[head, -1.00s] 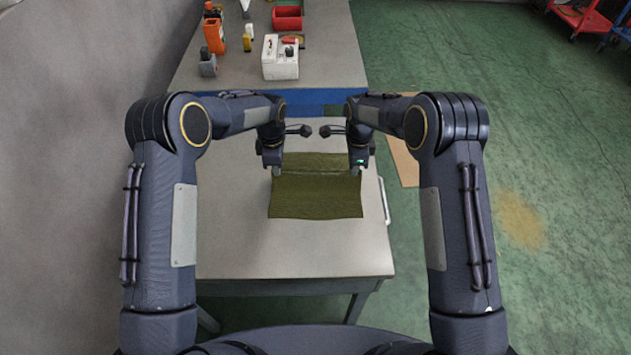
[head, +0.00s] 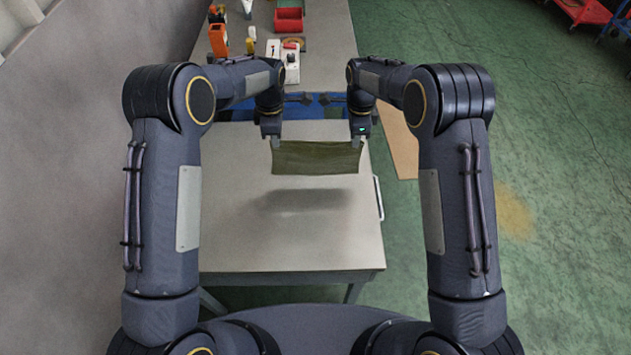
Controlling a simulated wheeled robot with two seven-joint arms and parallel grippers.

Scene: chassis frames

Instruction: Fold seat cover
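The olive-green seat cover (head: 316,158) hangs in the air above the table (head: 245,225), with a shadow on the tabletop below it. My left gripper (head: 275,142) is at its upper left corner, and my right gripper (head: 358,142) is at its upper right corner. Both grippers appear shut on the cover's top edge. The fingertips are small, and the far side of the cover is hidden.
A blue strip (head: 235,107) crosses the table behind the cover. The near tabletop is clear.

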